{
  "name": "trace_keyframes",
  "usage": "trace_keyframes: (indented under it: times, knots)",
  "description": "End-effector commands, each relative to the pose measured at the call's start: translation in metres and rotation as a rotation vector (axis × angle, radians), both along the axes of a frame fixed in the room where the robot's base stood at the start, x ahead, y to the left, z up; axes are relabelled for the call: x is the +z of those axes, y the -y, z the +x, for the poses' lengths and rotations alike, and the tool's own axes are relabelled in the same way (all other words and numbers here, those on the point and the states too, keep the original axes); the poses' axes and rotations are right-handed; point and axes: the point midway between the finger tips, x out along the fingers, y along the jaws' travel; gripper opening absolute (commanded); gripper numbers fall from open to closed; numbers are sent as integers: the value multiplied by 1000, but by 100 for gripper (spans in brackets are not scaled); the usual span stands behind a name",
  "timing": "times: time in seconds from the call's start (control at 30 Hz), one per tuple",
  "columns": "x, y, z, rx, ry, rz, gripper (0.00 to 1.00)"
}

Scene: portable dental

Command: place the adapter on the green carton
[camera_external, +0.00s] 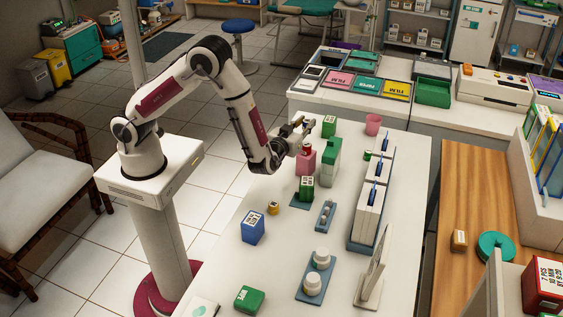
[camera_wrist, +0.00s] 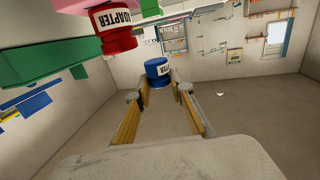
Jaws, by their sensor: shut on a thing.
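My gripper (camera_wrist: 161,88) is shut on a blue adapter (camera_wrist: 158,70), held between the fingertips in the wrist view, its label partly readable. In the external view, my gripper (camera_external: 302,124) is above the table near a pink carton (camera_external: 306,164); the blue adapter cannot be made out there. A red adapter (camera_external: 306,147) sits on the pink carton; its label shows in the wrist view (camera_wrist: 113,22), apart from my fingers.
A taller green box (camera_external: 329,160) stands right of the pink carton. A pink cup (camera_external: 373,124), white upright holders (camera_external: 369,210), a blue box (camera_external: 253,228) and a blue tray with white jars (camera_external: 316,275) share the table. Bare tabletop lies at the front middle.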

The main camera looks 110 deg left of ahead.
Motion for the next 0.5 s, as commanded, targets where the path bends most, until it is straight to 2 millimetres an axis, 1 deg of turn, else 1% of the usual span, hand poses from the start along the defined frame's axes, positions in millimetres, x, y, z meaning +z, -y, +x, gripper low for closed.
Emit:
trace_keyframes:
  times: [0.03, 0.1, 0.5]
  knots:
    - [1, -13, 0, 7, 3, -1, 1]
    - [2, -28, 1, 8, 5, -2, 1]
    - [10, -115, 13, -45, 17, -2, 1]
